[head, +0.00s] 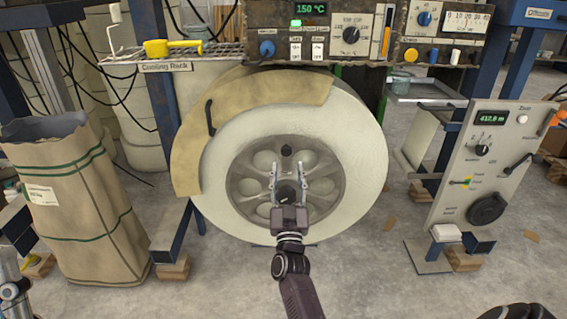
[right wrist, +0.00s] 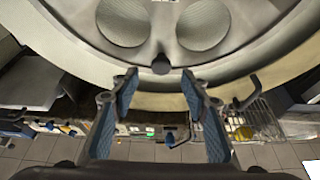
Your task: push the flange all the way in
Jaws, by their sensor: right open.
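The grey round flange (head: 240,186), with several oval holes, sits at the centre of the big pale roll (head: 365,165). Its face is turned toward me; how deep it sits is hard to tell. My right gripper (head: 289,168) is open and empty in front of the flange's middle, its fingers pointing at the flange and covering part of the hub. In the right wrist view, the flange (right wrist: 160,22) fills the top with two oval holes, and the open blue-padded gripper (right wrist: 158,82) is below it in the picture. Contact cannot be told.
A tan curved guard (head: 188,150) with a black handle covers the roll's upper left. A control panel (head: 330,30) hangs above. A large paper sack (head: 80,200) stands left, and a tilted grey instrument panel (head: 450,195) stands right. The floor below the roll is mostly clear.

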